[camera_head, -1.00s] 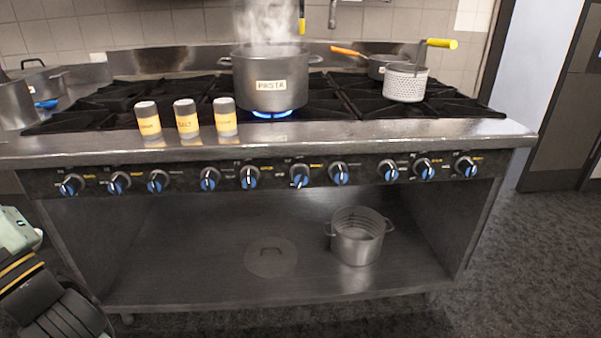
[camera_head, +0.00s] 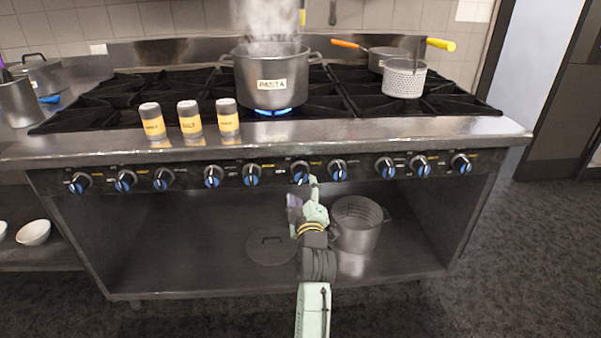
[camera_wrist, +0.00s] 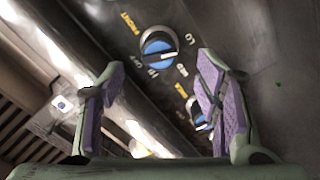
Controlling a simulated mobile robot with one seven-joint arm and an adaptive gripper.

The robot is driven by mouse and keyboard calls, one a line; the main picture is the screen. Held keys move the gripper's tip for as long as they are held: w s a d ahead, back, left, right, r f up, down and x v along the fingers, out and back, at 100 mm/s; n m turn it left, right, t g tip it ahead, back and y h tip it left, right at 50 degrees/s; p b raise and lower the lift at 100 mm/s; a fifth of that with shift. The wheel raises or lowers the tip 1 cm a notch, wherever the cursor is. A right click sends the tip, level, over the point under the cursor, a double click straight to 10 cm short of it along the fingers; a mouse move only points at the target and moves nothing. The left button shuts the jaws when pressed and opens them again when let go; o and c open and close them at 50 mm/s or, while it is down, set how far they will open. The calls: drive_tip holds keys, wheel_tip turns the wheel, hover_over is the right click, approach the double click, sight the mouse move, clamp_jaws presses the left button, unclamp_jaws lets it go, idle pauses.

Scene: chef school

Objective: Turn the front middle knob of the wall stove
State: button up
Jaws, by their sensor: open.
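The wall stove (camera_head: 420,128) fills the head view, with a row of blue-and-black knobs along its front panel. A middle knob (camera_head: 300,172) is just above my gripper (camera_head: 304,196), which reaches up in front of the panel. In the wrist view a knob (camera_wrist: 158,48) with a yellow "FRONT" label sits ahead between the two spread purple-padded fingers of my gripper (camera_wrist: 160,72). A second knob (camera_wrist: 198,112) is partly hidden by the right finger.
A steaming pot labelled PASTA (camera_head: 272,68) stands over a lit flame. Several shakers (camera_head: 190,118) stand near the stove's front edge. A strainer pot (camera_head: 404,78) is at the right. A pot (camera_head: 358,224) and a lid (camera_head: 268,248) are on the lower shelf behind my arm.

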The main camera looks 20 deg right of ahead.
sight(302, 179)
drive_tip(key=p+x, duration=0.2)
drive_tip(key=x, duration=0.6)
drive_tip(key=shift+w, duration=0.2)
drive_tip(key=shift+c, duration=0.5)
drive_tip(key=c, duration=1.1)
drive_tip(key=shift+o, duration=0.2)
